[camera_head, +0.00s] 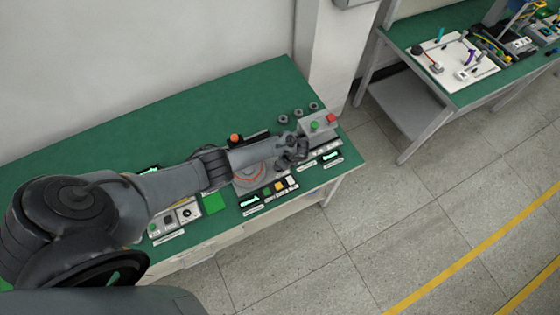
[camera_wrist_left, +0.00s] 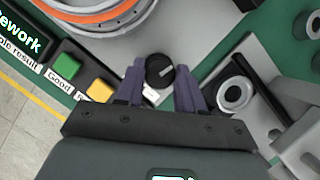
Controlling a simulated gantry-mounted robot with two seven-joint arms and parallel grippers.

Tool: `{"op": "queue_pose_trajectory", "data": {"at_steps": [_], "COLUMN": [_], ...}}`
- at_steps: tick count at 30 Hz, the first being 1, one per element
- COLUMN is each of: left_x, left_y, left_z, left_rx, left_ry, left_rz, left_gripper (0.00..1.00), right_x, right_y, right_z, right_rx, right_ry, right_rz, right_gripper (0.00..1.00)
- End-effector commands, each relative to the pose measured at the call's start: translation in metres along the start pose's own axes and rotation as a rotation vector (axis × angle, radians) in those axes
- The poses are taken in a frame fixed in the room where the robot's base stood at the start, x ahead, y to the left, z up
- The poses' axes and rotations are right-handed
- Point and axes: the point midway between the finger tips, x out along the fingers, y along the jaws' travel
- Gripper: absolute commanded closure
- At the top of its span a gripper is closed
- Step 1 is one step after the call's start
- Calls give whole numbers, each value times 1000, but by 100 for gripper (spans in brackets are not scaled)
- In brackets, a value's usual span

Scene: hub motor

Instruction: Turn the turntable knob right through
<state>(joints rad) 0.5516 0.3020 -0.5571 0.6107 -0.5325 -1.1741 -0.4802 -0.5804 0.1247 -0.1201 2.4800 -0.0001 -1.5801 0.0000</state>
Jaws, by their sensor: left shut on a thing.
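The turntable knob (camera_wrist_left: 159,71) is a small round black knob with a light pointer line, standing on a grey plate. In the left wrist view the line points right and slightly up. My left gripper (camera_wrist_left: 160,84) has its two purple fingers on either side of the knob and is shut on it. In the head view my left gripper (camera_head: 291,153) is at the right part of the bench and hides the knob. The turntable (camera_head: 250,179), with its orange-red ring, lies just left of the gripper; its ring also shows in the left wrist view (camera_wrist_left: 95,14). My right gripper is out of view.
Green (camera_wrist_left: 66,66) and yellow (camera_wrist_left: 100,90) buttons sit close by the left finger. A metal ring part (camera_wrist_left: 235,94) lies right of the fingers. A grey box (camera_head: 319,125) with green and red buttons stands at the bench's right end. The green bench top (camera_head: 200,117) is clear behind.

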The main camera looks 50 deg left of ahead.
Motion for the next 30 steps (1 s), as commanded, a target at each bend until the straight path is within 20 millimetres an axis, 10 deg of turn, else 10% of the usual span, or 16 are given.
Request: {"op": "queue_pose_trajectory", "data": {"at_steps": [8,9,13,30], "left_x": [0,0,0,-26], "left_y": [0,0,0,-1], "left_z": [0,0,0,1], "left_rx": [0,0,-1,-1], "left_ry": [0,0,0,2], "left_rz": [0,0,0,-1], "left_gripper": [93,59,39,38], "right_x": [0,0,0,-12], "right_y": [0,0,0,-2], "right_z": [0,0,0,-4], "right_rx": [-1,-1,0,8], "right_ry": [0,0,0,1], "right_rz": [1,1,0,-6], "right_gripper": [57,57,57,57]}}
